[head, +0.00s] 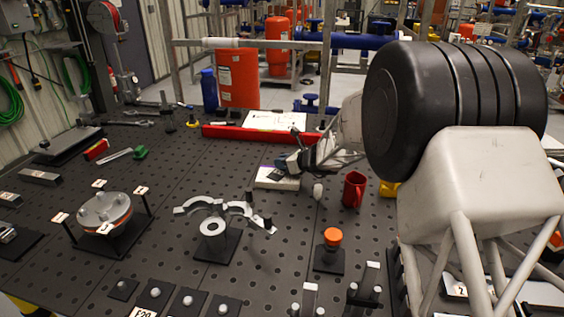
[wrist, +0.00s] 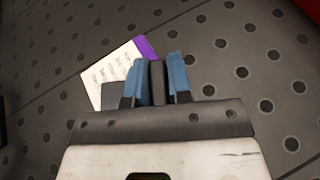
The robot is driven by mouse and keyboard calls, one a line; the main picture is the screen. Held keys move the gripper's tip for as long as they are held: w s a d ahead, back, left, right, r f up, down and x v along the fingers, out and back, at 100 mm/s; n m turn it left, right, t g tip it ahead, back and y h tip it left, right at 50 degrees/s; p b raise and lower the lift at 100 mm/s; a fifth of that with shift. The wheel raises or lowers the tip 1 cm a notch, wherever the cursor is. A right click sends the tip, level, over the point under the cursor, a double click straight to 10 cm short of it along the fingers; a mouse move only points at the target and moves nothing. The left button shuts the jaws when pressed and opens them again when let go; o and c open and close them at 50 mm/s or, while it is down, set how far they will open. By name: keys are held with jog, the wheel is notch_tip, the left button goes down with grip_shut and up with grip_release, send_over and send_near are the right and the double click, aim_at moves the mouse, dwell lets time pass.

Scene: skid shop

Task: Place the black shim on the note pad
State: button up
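The note pad (head: 277,179) is a white pad with a purple edge, lying on the dark perforated table near the middle of the head view. In the wrist view the pad (wrist: 112,72) shows handwriting and is partly hidden by my gripper. My gripper (wrist: 160,66), with blue fingertips, is shut on the black shim (wrist: 157,82), a thin dark piece standing between the fingers. In the head view my gripper (head: 291,162) is beside and over the pad's far right edge. A dark grey patch lies left of the fingers over the pad; I cannot tell what it is.
A red mug (head: 353,189) stands right of the pad. A long red bar (head: 240,134) and white papers (head: 275,121) lie behind. A three-armed grey fixture (head: 213,227) and an orange-topped post (head: 332,238) stand in front. The table left of the pad is largely clear.

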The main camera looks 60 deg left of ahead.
jog(key=o, duration=0.3)
jog(key=shift+r, duration=0.15)
jog(key=v, duration=1.2)
dwell(1.0)
